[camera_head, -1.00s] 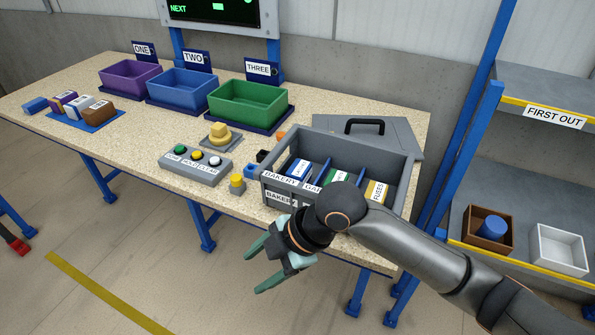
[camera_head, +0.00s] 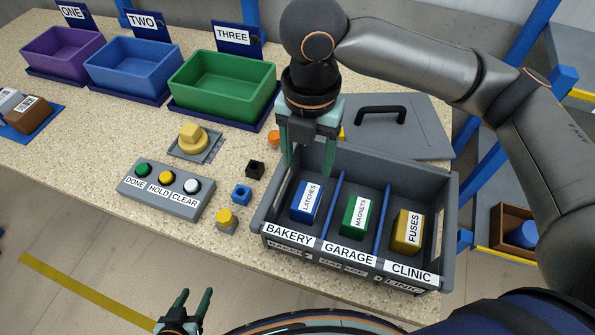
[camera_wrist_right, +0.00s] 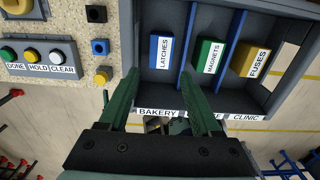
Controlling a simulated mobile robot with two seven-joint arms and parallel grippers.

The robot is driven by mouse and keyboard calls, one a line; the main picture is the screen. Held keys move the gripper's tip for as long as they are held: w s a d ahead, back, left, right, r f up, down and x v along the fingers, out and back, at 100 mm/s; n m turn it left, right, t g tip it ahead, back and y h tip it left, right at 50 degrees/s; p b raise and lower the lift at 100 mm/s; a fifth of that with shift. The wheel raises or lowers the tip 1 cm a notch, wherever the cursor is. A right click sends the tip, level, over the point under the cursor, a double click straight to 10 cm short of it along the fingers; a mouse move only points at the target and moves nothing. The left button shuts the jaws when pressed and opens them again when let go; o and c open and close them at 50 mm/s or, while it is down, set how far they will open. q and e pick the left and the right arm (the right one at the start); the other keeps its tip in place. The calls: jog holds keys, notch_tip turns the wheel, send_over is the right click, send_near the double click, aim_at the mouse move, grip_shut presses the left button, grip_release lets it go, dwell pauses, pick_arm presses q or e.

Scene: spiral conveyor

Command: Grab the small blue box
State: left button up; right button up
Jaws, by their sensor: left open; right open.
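The small blue box (camera_head: 306,202), with a white label reading LATCHES, lies in the BAKERY compartment of the grey divided tray (camera_head: 452,215). My right gripper (camera_head: 309,160) is open and empty, pointing down above the back of that compartment in the head view. In the right wrist view, the blue box (camera_wrist_right: 161,52) shows just beyond the open fingertips (camera_wrist_right: 160,78), apart from them as far as I can see. My left gripper (camera_head: 194,300) is open and empty at the bottom edge, in front of the table.
A green MAGNETS box (camera_head: 354,215) and a yellow FUSES box (camera_head: 407,232) lie in the neighbouring compartments, behind blue dividers. A button panel (camera_head: 165,190) and small blocks stand left of the tray. Purple, blue and green (camera_head: 223,85) bins stand behind. A grey lid (camera_head: 400,130) lies behind the tray.

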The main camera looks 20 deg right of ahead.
aim_at(307, 196)
notch_tip(307, 196, down, 7)
jog(key=shift+s+r, duration=0.1)
jog(key=shift+d+f+b, duration=0.1)
jog(key=shift+f+b, duration=0.25)
jog(key=shift+f, duration=2.45)
jog(key=c, duration=1)
